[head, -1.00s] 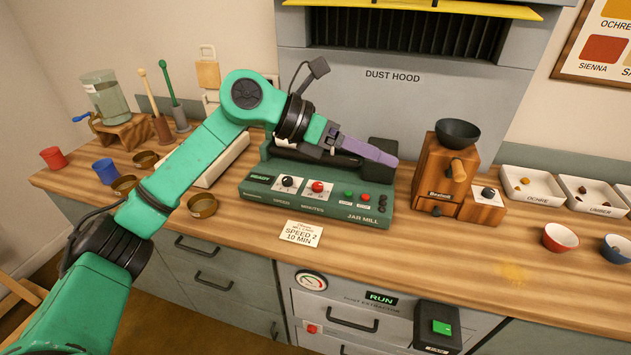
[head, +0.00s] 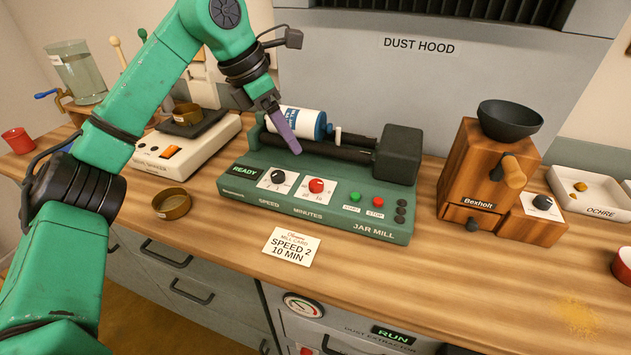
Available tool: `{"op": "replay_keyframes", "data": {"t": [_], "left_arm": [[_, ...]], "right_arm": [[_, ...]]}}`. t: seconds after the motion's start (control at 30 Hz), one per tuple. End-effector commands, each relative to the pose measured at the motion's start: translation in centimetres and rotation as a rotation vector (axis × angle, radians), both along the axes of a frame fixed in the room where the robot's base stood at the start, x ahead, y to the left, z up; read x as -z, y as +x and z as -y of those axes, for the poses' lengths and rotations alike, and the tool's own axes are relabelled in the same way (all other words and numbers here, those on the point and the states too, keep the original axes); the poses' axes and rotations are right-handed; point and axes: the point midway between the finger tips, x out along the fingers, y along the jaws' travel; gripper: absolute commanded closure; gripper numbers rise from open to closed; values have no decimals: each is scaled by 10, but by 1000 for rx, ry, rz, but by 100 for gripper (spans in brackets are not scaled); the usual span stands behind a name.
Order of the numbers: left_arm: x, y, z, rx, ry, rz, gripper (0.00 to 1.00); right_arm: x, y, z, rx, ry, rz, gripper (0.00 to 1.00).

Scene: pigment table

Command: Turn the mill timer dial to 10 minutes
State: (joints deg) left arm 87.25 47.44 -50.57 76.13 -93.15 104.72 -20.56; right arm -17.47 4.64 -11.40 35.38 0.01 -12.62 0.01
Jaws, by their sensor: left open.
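The green jar mill (head: 237,190) stands on the bench with a READY display. Its red dial (head: 316,186), above the word MINUTES, is the timer dial; its exact setting is too small to read. The black speed dial (head: 278,177) is to its left. A white and blue jar (head: 297,121) lies on the rollers. My left gripper (head: 294,150) is open, with its purple finger pointing down over the mill, above and a little left of the red dial and apart from it. My right gripper is not in view.
A card (head: 291,247) reading SPEED 2, 10 MIN lies in front of the mill. A wooden grinder (head: 470,175) stands at right. A white scale (head: 185,150) and a brass dish (head: 172,204) are at left. The bench front is mostly clear.

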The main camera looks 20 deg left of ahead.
Motion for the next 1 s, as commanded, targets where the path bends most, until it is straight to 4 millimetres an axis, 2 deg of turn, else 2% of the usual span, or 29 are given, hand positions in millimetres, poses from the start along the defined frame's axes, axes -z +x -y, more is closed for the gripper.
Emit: {"op": "replay_keyframes", "data": {"t": [0.1, 0.5, 0.67, 0.9, 0.93, 1.0], "left_arm": [[18, 4, 6, 2, 1, -4, 30], [110, 30, 36, 3, -1, -5, 30], [127, 35, 41, 1, -2, -2, 30], [129, 35, 41, 1, 0, 0, 30], [129, 35, 41, 1, 0, 0, 38], [129, 35, 41, 1, 0, 0, 65]], "right_arm": [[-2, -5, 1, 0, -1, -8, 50], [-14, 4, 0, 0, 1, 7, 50], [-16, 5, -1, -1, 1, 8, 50], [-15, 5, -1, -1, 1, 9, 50], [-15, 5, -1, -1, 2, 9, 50], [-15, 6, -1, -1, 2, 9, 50]]}}
